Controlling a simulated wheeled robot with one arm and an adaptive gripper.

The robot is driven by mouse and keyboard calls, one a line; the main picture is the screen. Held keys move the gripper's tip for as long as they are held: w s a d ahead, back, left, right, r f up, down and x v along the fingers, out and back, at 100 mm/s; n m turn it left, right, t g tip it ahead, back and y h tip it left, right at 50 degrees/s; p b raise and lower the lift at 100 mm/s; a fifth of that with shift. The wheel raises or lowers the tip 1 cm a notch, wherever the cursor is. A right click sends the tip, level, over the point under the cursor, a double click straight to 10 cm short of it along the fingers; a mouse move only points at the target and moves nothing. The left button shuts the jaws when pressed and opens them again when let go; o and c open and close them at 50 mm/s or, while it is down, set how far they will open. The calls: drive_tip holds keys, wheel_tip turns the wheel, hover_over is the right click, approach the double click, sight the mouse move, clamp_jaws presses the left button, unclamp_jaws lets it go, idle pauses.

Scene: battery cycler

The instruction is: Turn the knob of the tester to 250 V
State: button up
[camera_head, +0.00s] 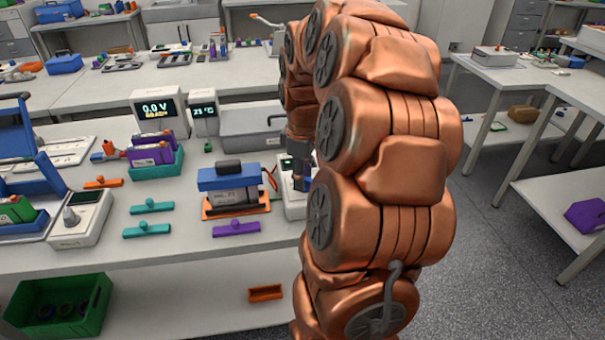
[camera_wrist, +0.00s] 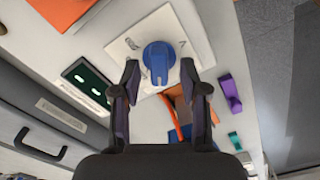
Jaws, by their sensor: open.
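The tester is a white box (camera_head: 293,206) near the right end of the bench in the head view, mostly hidden behind my arm. In the wrist view its blue knob (camera_wrist: 158,62) stands on a pale square plate (camera_wrist: 128,46) with dark marks, too small to read. A dark panel with pale green patches (camera_wrist: 87,82) lies left of the knob. My gripper (camera_wrist: 159,70) is open, with one finger on each side of the knob and visible gaps between. It also shows from the side in the head view (camera_head: 301,185), pointing down over the tester.
A blue-topped device on an orange tray (camera_head: 237,215) stands left of the tester, with a purple piece (camera_head: 236,228) in front. A grey case (camera_head: 250,128) lies behind. Another white device with a grey knob (camera_head: 80,218) stands far left. Floor is clear at right.

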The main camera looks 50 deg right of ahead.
drive_tip(key=shift+f, duration=0.15)
clamp_jaws()
idle(0.4)
